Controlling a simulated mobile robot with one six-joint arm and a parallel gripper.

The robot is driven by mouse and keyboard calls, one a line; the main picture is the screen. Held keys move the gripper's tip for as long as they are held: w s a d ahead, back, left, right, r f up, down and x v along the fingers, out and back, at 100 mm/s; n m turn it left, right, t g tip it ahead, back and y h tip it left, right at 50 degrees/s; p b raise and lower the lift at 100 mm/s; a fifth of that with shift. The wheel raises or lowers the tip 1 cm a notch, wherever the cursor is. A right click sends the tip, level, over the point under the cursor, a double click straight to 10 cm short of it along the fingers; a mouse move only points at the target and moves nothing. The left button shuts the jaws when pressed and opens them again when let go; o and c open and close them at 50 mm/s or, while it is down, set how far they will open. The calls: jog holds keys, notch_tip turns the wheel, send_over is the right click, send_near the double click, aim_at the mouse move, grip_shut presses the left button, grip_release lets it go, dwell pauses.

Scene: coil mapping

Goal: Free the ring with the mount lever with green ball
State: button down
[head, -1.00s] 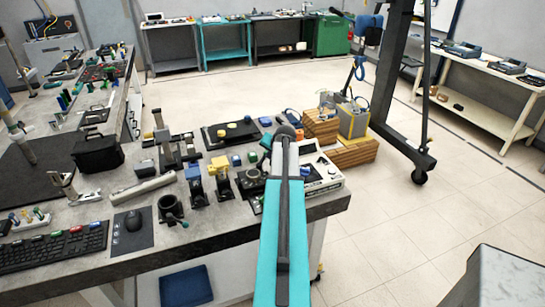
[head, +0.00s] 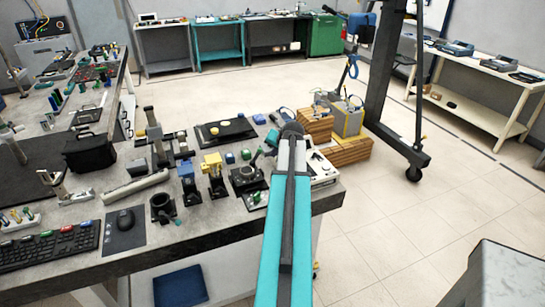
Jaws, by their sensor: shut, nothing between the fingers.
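My arm reaches up from the bottom over the right end of the bench. Its forearm and dark end joint hide what lies behind them. I cannot make out my gripper or its fingertips. Several small devices stand on the bench. A black round ring-like mount (head: 162,207) with a small teal-tipped lever (head: 178,221) stands near the front edge. Another dark round mount (head: 245,178) stands left of my arm, with a small green piece (head: 245,154) behind it. I cannot tell which of these is the lever with the green ball, nor make out the ring's hold.
A dark wheeled frame (head: 385,85) stands beyond.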

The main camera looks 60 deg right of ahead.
jog(key=b+v, duration=0.1)
jog(key=v, duration=0.5)
jog(key=shift+s+d+r+b, duration=0.15)
jog(key=shift+s+r+b, duration=0.15)
jog(key=shift+s, duration=0.1)
jog(key=shift+r, duration=0.1)
